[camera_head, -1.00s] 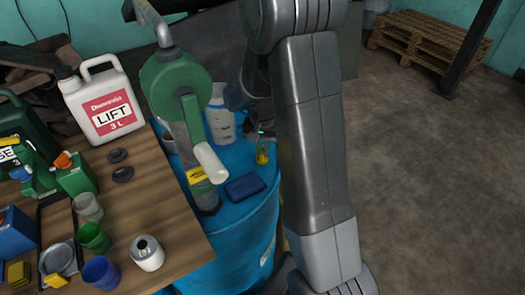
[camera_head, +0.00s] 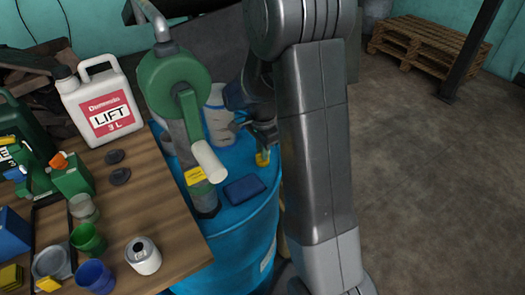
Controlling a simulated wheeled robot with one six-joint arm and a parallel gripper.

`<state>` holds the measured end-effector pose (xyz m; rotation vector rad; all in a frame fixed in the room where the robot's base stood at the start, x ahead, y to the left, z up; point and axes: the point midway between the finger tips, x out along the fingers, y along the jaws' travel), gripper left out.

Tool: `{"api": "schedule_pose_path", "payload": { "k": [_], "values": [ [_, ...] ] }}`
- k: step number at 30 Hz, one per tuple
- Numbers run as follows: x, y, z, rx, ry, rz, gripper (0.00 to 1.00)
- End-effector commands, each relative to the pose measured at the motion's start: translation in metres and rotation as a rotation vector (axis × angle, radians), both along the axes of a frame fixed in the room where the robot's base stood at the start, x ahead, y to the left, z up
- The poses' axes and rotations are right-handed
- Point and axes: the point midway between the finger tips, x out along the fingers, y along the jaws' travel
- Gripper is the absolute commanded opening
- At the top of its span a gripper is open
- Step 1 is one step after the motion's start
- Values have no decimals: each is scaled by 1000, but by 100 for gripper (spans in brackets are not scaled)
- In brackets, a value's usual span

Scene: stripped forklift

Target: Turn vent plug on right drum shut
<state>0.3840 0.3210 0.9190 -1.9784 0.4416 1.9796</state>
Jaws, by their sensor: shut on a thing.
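A blue drum (camera_head: 245,226) stands right of the wooden table, with a green hand pump (camera_head: 175,82) rising from its top. A small yellow plug (camera_head: 262,158) shows on the drum's top near its right side. My gripper (camera_head: 262,146) reaches down to the yellow plug from above and is shut on it. My grey arm link hides the area just right of the plug, and the fingertips are small and dark here. The plug's turn position is too small to tell.
A blue cloth or pad (camera_head: 244,189) lies on the drum top in front of the plug. A white container (camera_head: 220,118) stands behind it. The table (camera_head: 190,240) at left holds a white LIFT jug (camera_head: 101,105), cups and bottles. Open floor lies right, with a pallet (camera_head: 428,45) behind.

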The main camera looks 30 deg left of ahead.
Motion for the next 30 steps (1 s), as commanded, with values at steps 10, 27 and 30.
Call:
{"api": "schedule_pose_path", "payload": {
  "k": [10,27,30],
  "values": [
    [1,1,1,3,-4,-55,0],
    [1,0,1,1,-2,-56,33],
    [0,0,1,1,-2,-55,33]
  ]
}}
